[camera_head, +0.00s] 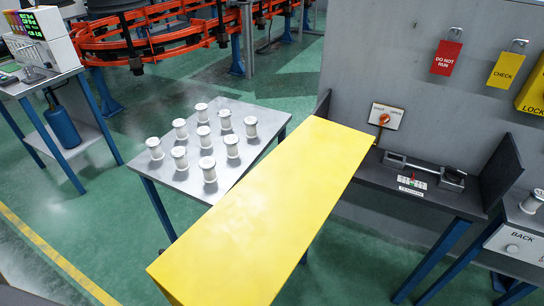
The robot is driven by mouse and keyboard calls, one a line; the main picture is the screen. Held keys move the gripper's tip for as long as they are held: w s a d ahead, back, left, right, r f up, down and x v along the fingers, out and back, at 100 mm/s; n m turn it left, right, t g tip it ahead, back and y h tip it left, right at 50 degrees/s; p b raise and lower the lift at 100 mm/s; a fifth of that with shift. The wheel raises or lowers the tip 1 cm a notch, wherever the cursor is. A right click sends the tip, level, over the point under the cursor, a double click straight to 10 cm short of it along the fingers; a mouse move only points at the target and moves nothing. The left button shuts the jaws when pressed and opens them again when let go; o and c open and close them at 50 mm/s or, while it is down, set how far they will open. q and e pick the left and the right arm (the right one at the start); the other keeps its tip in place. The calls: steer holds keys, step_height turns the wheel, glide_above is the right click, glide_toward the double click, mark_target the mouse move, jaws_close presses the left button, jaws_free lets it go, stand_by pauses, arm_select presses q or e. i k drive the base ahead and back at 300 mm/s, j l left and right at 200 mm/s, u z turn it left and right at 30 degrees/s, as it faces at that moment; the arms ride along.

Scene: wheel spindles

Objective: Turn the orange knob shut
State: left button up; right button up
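The orange knob (384,118) sits on a small white plate (387,114) on the grey wall panel, right of centre. The plate has small lettering that I cannot read clearly. The far end of a large yellow slab-like shape (265,215) comes close below the knob in the picture. I cannot tell whether they touch. The knob's exact setting is too small to tell. Neither of my grippers shows in the head view.
The yellow shape covers the middle foreground. Several white spools (203,140) stand on a grey table (240,107) to its left. A dark bench (350,192) with a fixture (424,170) lies below the knob. Red (446,58) and yellow (505,71) tags hang at right.

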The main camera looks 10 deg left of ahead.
mark_target(385, 118)
steer(key=k, duration=1.25)
steer(key=z, duration=1.15)
steer(key=j+z, duration=0.15)
steer(key=z, duration=0.2)
steer(key=j, duration=1.25)
steer(key=i+j, duration=0.15)
steer(key=j, duration=2.3)
steer(key=i, duration=0.05)
